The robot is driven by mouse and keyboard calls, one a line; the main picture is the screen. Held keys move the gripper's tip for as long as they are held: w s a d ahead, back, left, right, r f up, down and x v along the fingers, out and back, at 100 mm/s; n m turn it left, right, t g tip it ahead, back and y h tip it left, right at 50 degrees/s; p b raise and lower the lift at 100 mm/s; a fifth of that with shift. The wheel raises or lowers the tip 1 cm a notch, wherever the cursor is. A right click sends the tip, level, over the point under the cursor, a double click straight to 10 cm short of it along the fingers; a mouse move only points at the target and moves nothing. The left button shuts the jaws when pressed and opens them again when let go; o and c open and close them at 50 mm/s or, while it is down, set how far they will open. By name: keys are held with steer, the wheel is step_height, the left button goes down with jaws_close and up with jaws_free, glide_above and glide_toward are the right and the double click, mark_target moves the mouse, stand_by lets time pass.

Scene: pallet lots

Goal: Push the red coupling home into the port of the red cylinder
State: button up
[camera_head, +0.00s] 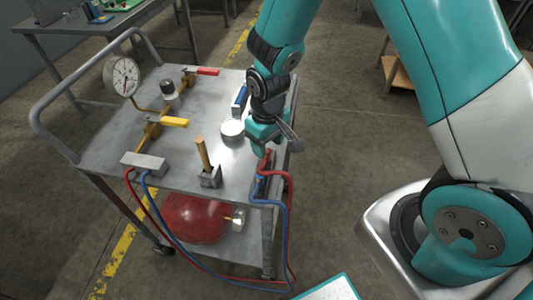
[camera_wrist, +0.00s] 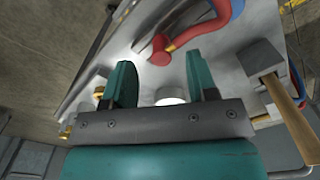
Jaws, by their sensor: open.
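The red coupling (camera_wrist: 160,50) on the end of the red hose shows in the wrist view, beyond my fingertips and apart from them. In the head view the red hose (camera_head: 288,190) rises to the cart's right edge, just below my gripper (camera_head: 268,143), which partly hides the coupling there. My gripper is open in the wrist view (camera_wrist: 161,80), with nothing between the two teal fingers. The red cylinder (camera_head: 193,218) lies on the cart's lower shelf, with a brass and pale metal fitting (camera_head: 237,220) at its right end. Its port opening is too small to make out.
The cart top (camera_head: 115,140) holds a gauge (camera_head: 122,76), a yellow-handled valve (camera_head: 167,122), a red-handled valve (camera_head: 202,71), a wooden-handled tool (camera_head: 203,155) and a hose block (camera_head: 144,164). A blue hose (camera_head: 287,225) hangs beside the red one.

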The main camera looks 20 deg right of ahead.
steer(key=f, duration=0.4)
steer(key=shift+w+a+f, duration=0.1)
steer(key=shift+w+f, duration=0.05)
steer(key=shift+w, duration=0.05)
steer(key=c, duration=1)
